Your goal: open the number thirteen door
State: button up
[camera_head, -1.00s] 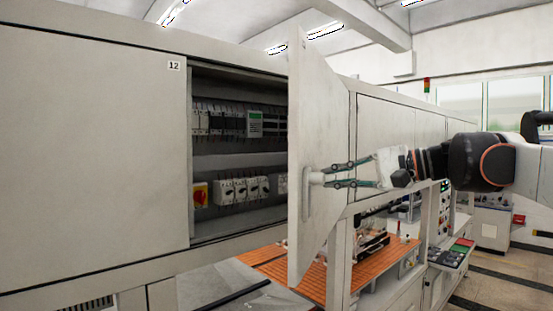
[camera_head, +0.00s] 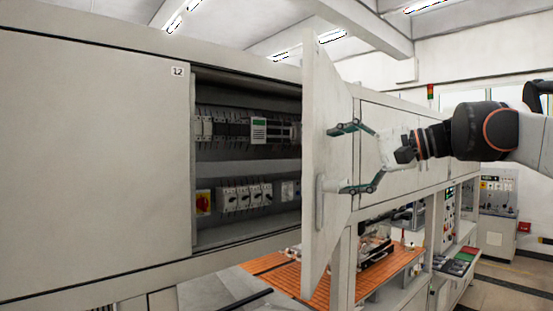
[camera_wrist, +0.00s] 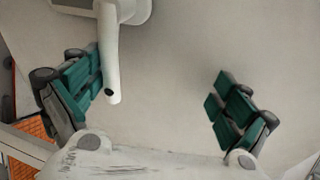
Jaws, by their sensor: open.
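A cabinet door (camera_head: 328,110) next to the closed number twelve door (camera_head: 95,150) stands swung out from its opening. Its own number cannot be read. Behind it the cabinet interior (camera_head: 245,165) shows breakers and a red-and-yellow switch. The door's light handle (camera_head: 320,203) is on the face toward my arm. My gripper (camera_head: 335,158) is open, with its fingers spread near that face. The lower finger is by the handle. In the wrist view the handle (camera_wrist: 110,60) lies beside the left green finger pad, and the space between the fingers (camera_wrist: 155,95) is empty.
Below the cabinets is an orange slatted surface (camera_head: 285,283) with equipment on it. More closed cabinet fronts (camera_head: 390,130) run along behind the door. A control desk (camera_head: 460,262) stands at the right, with floor beyond it.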

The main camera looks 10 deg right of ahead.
aim_at(325, 139)
jog(key=shift+o, duration=0.7)
notch_tip(325, 139, up, 6)
jog(key=shift+w+d+f, duration=0.15)
jog(key=shift+f, duration=0.1)
jog(key=shift+g+h, duration=0.3)
jog(key=shift+h, duration=0.3)
jog(key=f, duration=0.2)
jog(key=d+f, duration=0.1)
jog(key=f, duration=0.1)
jog(key=shift+s+f, duration=0.1)
jog(key=shift+s, duration=0.2)
jog(key=shift+s+d+p, duration=0.3)
jog(key=shift+s+d, duration=0.55)
jog(key=shift+d, duration=0.15)
jog(key=shift+c, duration=0.5)
jog(key=s, duration=0.2)
jog(key=s+r, duration=0.1)
jog(key=s, duration=0.1)
jog(key=shift+s, duration=0.15)
jog(key=c, duration=1)
jog(key=shift+w+d+f, duration=0.2)
jog(key=shift+w+d, duration=0.2)
jog(key=shift+d, duration=0.05)
jog(key=shift+c, duration=0.2)
jog(key=s+d+r+p, duration=0.2)
jog(key=s+d, duration=0.3)
jog(key=s, duration=0.4)
jog(key=shift+d, duration=0.3)
